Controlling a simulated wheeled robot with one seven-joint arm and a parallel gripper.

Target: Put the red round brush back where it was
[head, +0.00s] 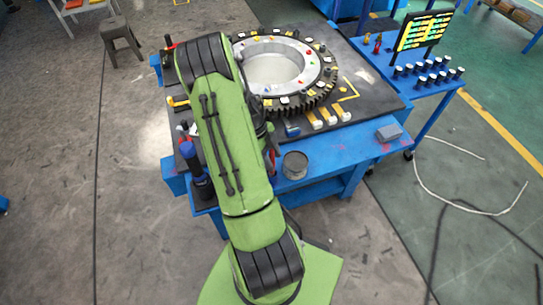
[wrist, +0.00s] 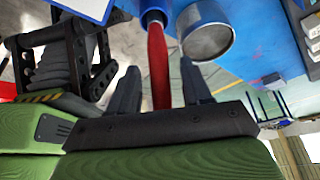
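A red handle (wrist: 158,65), apparently the red round brush's, shows in the wrist view between my gripper's two fingers. Its upper end meets a blue, ring-like part (wrist: 152,14); I cannot tell whether that belongs to the brush or to a holder. My gripper (wrist: 160,72) has its fingers apart, with a visible gap on both sides of the handle. The handle's lower end is hidden behind my gripper's body. In the head view a red piece (head: 270,160) shows at my arm's right edge, and my arm hides my gripper.
A metal can (head: 295,165) stands beside the red piece on the blue bench (head: 345,152); it also shows in the wrist view (wrist: 207,35). A large toothed ring (head: 322,88) lies on the dark bench top. A grey block (head: 389,133) sits at the right corner.

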